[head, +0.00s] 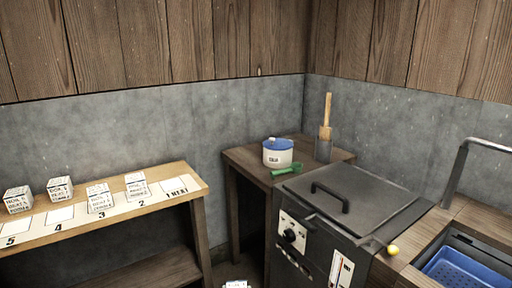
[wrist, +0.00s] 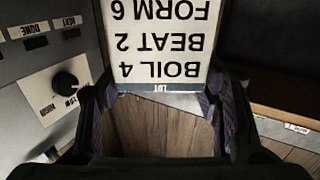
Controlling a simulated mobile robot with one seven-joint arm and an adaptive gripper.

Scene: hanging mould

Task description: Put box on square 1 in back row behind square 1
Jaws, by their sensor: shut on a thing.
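In the wrist view my gripper (wrist: 158,100) is shut on a white box (wrist: 160,50) with black print, upside down here: BOIL 4, BEAT 2, FORM 6. A white box top (head: 236,284) shows at the bottom edge of the head view, probably this same one; my gripper is not seen there. Square 1 (head: 174,185), marked NEXT, is bare at the right end of the numbered strip on the wooden table (head: 188,170). The back-row place behind square 1 (head: 163,173) looks empty. The box's underside is hidden.
Printed boxes stand around square 3 (head: 100,203) and square 2 (head: 137,188), and behind squares 4 (head: 60,188) and 5 (head: 18,200). A lidded cooker (head: 350,200), a side table with a blue-lidded pot (head: 278,153) and a sink (head: 465,272) stand right.

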